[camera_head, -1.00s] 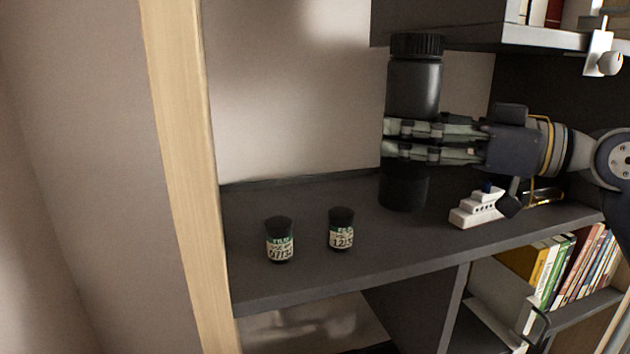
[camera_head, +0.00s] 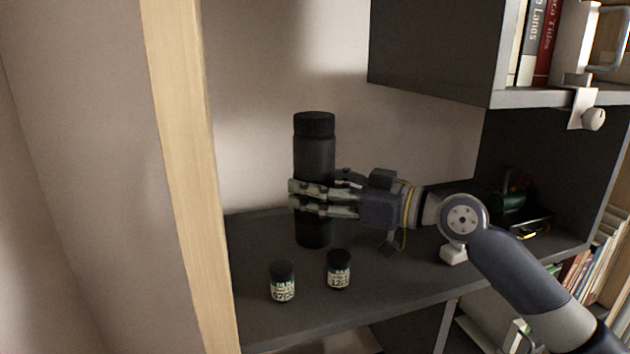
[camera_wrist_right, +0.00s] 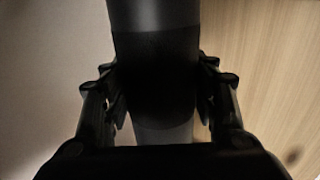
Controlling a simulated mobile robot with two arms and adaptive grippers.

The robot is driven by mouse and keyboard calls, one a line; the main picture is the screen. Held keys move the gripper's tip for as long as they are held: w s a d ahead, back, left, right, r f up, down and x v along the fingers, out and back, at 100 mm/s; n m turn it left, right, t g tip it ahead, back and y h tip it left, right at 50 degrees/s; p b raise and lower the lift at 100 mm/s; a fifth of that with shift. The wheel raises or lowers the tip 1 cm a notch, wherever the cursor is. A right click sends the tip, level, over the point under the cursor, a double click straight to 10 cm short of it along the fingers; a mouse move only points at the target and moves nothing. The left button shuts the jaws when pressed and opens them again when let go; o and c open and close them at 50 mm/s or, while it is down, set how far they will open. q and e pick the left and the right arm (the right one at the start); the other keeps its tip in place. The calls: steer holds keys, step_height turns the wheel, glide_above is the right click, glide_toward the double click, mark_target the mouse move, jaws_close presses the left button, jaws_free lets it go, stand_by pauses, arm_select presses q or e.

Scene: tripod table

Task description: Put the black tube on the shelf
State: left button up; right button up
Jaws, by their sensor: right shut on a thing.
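The black tube (camera_head: 314,155) is upright with its ridged cap on top, at the back left of the dark shelf (camera_head: 390,290). My right gripper (camera_head: 296,199) is shut around the middle of the tube, coming from the right. In the right wrist view the tube (camera_wrist_right: 155,75) fills the space between the fingers (camera_wrist_right: 160,105). The tube's lower end appears at the shelf surface; I cannot tell whether it touches. My left gripper is not in view.
Two small labelled film canisters (camera_head: 282,282) (camera_head: 339,270) stand in front of the tube. A white object (camera_head: 454,252) is partly hidden by my right arm. A wooden post (camera_head: 185,170) borders the left, and an upper cabinet (camera_head: 435,60) overhangs the right.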

steer(key=shift+f, duration=0.25)
steer(key=shift+f, duration=0.15)
steer(key=o, duration=1.3)
